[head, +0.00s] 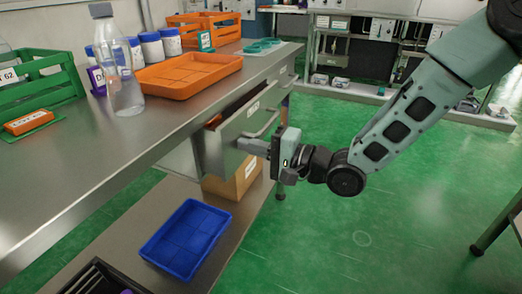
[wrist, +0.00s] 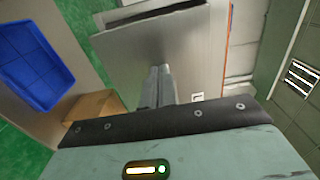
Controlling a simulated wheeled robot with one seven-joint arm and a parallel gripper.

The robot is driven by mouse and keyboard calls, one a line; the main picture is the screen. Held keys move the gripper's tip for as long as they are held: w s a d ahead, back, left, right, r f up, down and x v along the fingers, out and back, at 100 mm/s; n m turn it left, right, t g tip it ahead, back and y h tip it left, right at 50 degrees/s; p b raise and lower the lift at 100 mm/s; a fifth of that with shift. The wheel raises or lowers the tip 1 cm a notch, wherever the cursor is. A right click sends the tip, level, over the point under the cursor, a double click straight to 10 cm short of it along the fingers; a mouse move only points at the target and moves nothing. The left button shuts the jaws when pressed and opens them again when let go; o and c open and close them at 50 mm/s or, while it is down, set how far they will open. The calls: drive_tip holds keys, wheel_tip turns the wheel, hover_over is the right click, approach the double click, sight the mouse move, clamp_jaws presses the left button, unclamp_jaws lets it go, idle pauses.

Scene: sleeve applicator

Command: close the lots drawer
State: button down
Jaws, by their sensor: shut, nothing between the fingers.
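A grey drawer (head: 238,122) under the steel bench stands partly open in the head view. Its front has a bar handle and a small white label, too small to read, so I cannot confirm it is the lots drawer. A bit of something orange shows inside. My gripper (head: 243,145) is shut and empty, its fingers pointing left at the lower near part of the drawer front. In the wrist view the shut fingers (wrist: 158,85) lie against or just before a grey panel (wrist: 185,50), seemingly the drawer front. I cannot tell whether they touch it.
The bench top holds an orange tray (head: 192,74), a clear bottle (head: 121,80), white jars and a green crate (head: 40,78). On the lower shelf are a blue tray (head: 187,238) and a cardboard box (head: 232,180). Green floor to the right is clear.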

sight(230, 140)
drive_tip(key=shift+p+x, duration=1.05)
drive_tip(key=shift+x, duration=1.45)
drive_tip(key=shift+r, duration=0.15)
